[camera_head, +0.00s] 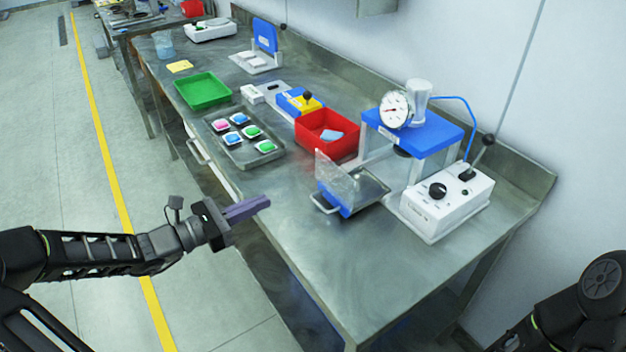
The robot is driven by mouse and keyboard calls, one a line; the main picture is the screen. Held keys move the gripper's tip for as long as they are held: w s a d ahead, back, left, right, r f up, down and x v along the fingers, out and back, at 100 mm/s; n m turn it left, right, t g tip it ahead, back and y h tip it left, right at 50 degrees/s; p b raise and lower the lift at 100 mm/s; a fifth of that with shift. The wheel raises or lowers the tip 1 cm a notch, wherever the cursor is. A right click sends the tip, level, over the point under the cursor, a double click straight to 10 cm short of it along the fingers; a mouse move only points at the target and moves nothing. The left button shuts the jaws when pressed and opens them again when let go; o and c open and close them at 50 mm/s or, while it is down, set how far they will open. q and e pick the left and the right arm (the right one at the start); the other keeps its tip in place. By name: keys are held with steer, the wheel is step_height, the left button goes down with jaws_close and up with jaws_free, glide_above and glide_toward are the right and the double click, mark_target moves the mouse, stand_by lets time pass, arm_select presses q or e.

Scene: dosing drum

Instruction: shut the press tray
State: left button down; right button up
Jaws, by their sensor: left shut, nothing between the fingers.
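The press (428,132) stands at the right of the bench, with a blue top, a round dial gauge and a white control box (446,202). Its press tray (367,190) is slid out towards the front left, with a blue front, a metal handle and a clear upright guard (336,180). The tray's inside is partly hidden by the guard. My left gripper (262,203) is shut and empty, left of the tray handle and apart from it, near the bench's front edge. My right arm shows at the bottom right, its gripper out of view.
A red bin (326,151) with a light blue piece in it sits left of the press. A metal tray (222,150) of coloured pads and a green tray (203,104) lie further left. The bench front right (375,270) is clear.

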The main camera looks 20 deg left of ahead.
mark_target(322, 176)
arm_select(q)
steer(key=x, duration=1.4)
steer(key=shift+w+d, duration=0.1)
steer(key=shift+w, duration=0.05)
steer(key=b+x, duration=0.4)
steer(key=x, duration=1.1)
steer(key=shift+w+d+f+b, duration=0.1)
steer(key=shift+w+f+b, duration=0.05)
steer(key=shift+b, duration=0.2)
steer(key=shift+w+d, duration=0.15)
steer(key=shift+w, duration=0.05)
steer(key=shift+r, duration=0.35)
steer(key=shift+r, duration=0.1)
